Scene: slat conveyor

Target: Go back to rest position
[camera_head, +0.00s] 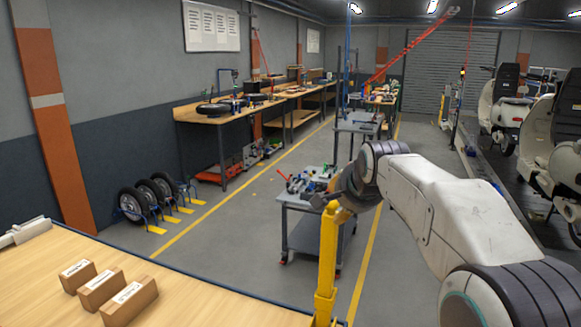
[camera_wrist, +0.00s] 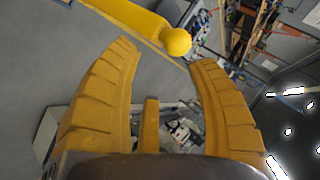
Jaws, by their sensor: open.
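My gripper (camera_wrist: 166,56) is open in the wrist view, with its two yellow ribbed fingers spread apart and nothing between them. A yellow post (camera_wrist: 128,14) with a round knob (camera_wrist: 177,42) lies just beyond the fingertips. I cannot tell how far the knob is from them. In the head view the yellow post (camera_head: 326,275) stands upright by the right edge of the wooden table. My arm (camera_head: 445,205) reaches from the lower right towards the post's top. My dark wrist end overlaps that top, so the fingers there are hard to make out.
The wooden table (camera_head: 30,290) at lower left bears three small cardboard boxes (camera_head: 103,287). A grey cart (camera_head: 305,235) with tools stands behind the post. Wheels in a rack (camera_head: 150,197) and workbenches (camera_head: 200,117) line the left wall. Scooters (camera_head: 553,140) stand at right. The marked aisle floor is mostly clear.

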